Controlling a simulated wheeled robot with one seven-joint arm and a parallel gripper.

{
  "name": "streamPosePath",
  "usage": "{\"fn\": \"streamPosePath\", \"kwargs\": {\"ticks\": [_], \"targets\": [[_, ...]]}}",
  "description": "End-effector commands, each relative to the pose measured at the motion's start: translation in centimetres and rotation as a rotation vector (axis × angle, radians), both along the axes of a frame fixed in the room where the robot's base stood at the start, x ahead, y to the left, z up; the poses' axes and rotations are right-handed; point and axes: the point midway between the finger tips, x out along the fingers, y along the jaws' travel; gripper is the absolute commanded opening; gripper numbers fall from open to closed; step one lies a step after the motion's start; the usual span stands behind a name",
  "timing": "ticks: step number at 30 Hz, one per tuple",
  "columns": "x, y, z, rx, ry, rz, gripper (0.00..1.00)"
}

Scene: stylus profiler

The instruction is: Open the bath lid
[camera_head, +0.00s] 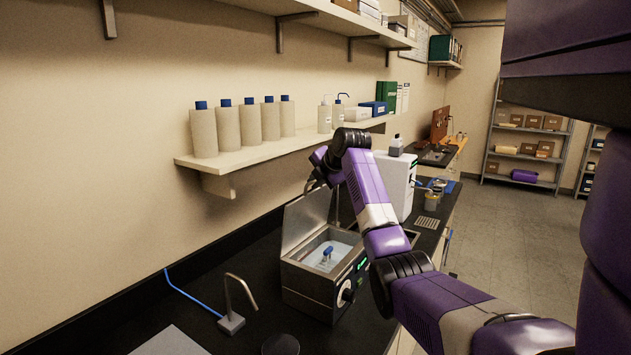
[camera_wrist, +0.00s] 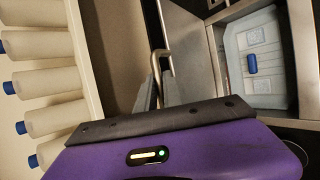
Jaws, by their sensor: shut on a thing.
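The bath (camera_head: 315,290) is a metal box with a dial on the black bench, and water shows inside it. Its lid (camera_head: 305,218) stands raised, tilted up at the back of the bath. The lid also shows in the wrist view (camera_wrist: 188,45), beside the open bath basin (camera_wrist: 255,90). My gripper (camera_wrist: 158,80) is shut on the lid's bent metal handle (camera_wrist: 160,58). In the head view my gripper is near the lid's upper edge, partly hidden by my wrist. A blue-topped object (camera_head: 328,252) sits in the bath.
A wall shelf (camera_head: 255,152) with several blue-capped bottles (camera_head: 228,128) runs close above and behind the lid.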

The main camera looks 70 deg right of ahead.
Motion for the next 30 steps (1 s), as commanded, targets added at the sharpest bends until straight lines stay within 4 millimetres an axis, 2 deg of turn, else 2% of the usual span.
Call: {"fn": "streamPosePath", "kwargs": {"ticks": [1, 14, 15, 18, 26, 30], "targets": [[0.16, 0.16, -0.52, 0.010, 0.015, 0.005, 0.00], [0.18, 0.17, -0.89, 0.016, 0.026, 0.005, 0.00], [0.19, 0.18, -0.90, 0.016, 0.026, 0.005, 0.13], [0.19, 0.19, -0.97, 0.017, 0.027, 0.005, 0.32], [0.12, 0.22, -1.12, 0.020, 0.028, 0.004, 0.33], [-0.32, 0.62, -0.57, 0.017, 0.027, 0.005, 0.33]]}}
